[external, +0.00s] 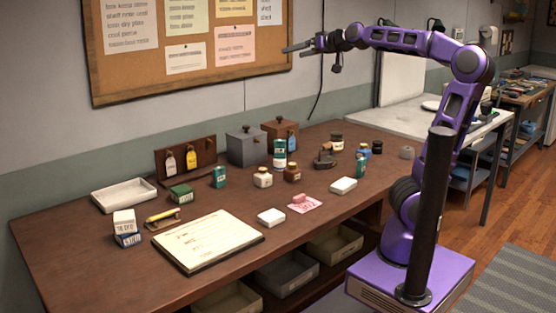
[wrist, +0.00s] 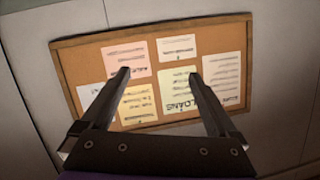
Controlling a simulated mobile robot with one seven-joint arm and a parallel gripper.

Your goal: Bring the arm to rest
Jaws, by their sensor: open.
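My gripper (external: 297,48) is raised high above the desk at the end of my purple arm (external: 410,42), in front of the wall near the corkboard. The arm stands at the right of the desk and is bent over toward the left. In the wrist view my gripper (wrist: 158,75) has its two dark fingers spread well apart, with nothing between them. Behind the fingers is the corkboard (wrist: 150,49) with several sheets of paper. The gripper is empty and touches nothing that I can see.
The brown desk (external: 100,255) below holds a clipboard (external: 207,240), a white tray (external: 123,194), a grey box (external: 246,146) and several small jars and tins. A pale worktable (external: 410,122) stands at the back right. The air around the gripper looks clear.

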